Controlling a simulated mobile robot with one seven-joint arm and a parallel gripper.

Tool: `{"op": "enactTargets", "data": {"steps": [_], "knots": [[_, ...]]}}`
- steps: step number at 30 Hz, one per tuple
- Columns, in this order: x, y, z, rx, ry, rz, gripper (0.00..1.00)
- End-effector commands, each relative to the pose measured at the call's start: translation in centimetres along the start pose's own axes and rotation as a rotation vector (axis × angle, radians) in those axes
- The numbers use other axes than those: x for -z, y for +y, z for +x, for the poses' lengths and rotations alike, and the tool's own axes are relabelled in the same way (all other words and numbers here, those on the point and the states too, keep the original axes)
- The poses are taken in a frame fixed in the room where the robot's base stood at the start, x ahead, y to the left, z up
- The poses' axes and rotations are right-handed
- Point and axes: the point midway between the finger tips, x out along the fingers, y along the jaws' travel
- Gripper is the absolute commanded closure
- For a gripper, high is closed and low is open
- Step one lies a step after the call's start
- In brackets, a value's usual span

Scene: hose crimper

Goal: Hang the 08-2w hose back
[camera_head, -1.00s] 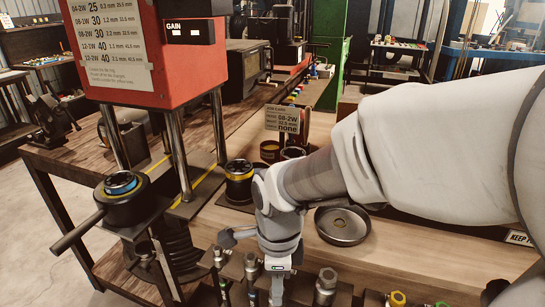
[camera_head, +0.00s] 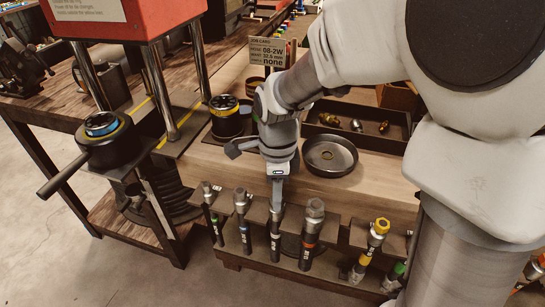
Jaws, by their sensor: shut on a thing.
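My gripper (camera_head: 277,190) points down at the front edge of the workbench, shut on the top end of a dark hose (camera_head: 275,238). I take this to be the 08-2w hose; its label is too small to read. It hangs upright in line with the hose rack (camera_head: 337,232), between two other hanging hoses. The fingers hide its top fitting, so I cannot tell whether it is fully seated in its slot.
Neighbouring hoses hang close on the left (camera_head: 243,225) and right (camera_head: 311,238). A yellow-topped hose (camera_head: 370,250) hangs farther right. A round metal dish (camera_head: 330,156), a parts tray (camera_head: 390,140) and a job card (camera_head: 267,52) are on the bench. The crimper (camera_head: 110,18) stands left.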

Motion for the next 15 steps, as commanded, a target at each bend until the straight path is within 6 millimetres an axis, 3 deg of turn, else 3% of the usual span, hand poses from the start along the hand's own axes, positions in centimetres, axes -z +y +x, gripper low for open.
{"op": "enactTargets", "data": {"steps": [2,3,8,15], "knots": [[-0.01,-0.01,-0.05,0.001,0.0,0.0,1.0],[-0.01,-0.01,-0.06,0.001,0.0,0.0,0.63],[-0.01,0.0,-0.05,0.001,0.0,0.0,0.35],[0.0,0.05,0.01,-0.001,0.0,0.0,0.32]]}}
